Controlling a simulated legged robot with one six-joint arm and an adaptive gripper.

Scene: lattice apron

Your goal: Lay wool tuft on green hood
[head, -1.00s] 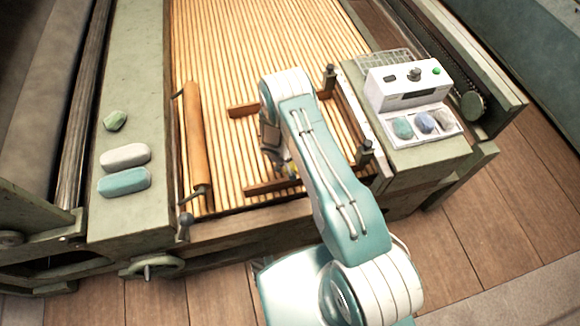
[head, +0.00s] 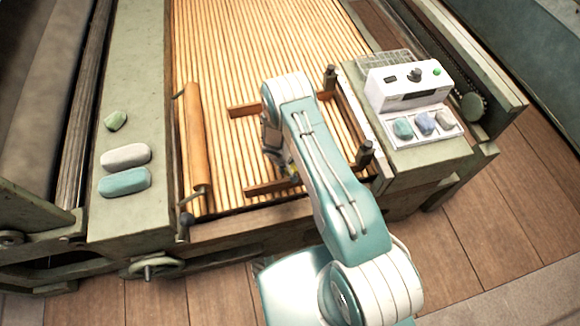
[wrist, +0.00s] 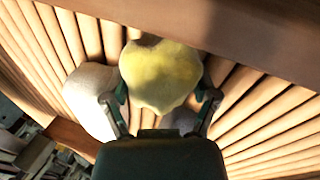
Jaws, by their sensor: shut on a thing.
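A pale yellow wool tuft (wrist: 160,75) sits between the fingers of my gripper (wrist: 163,97) in the wrist view. The gripper is shut on it, over the wooden slats. Two sage-green covers show in the head view: a long one on the left (head: 140,60) and a shorter one on the right (head: 430,160). I cannot tell which is the green hood. The gripper is between them, apart from both.
A whitish lump (wrist: 88,98) lies on the slats beside the tuft. The left cover bears a green lump (head: 115,121), a white pad (head: 125,156) and a teal pad (head: 124,182). The right bears a white control box (head: 408,82) and a tray with three lumps. A wooden roller (head: 196,140) stands left.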

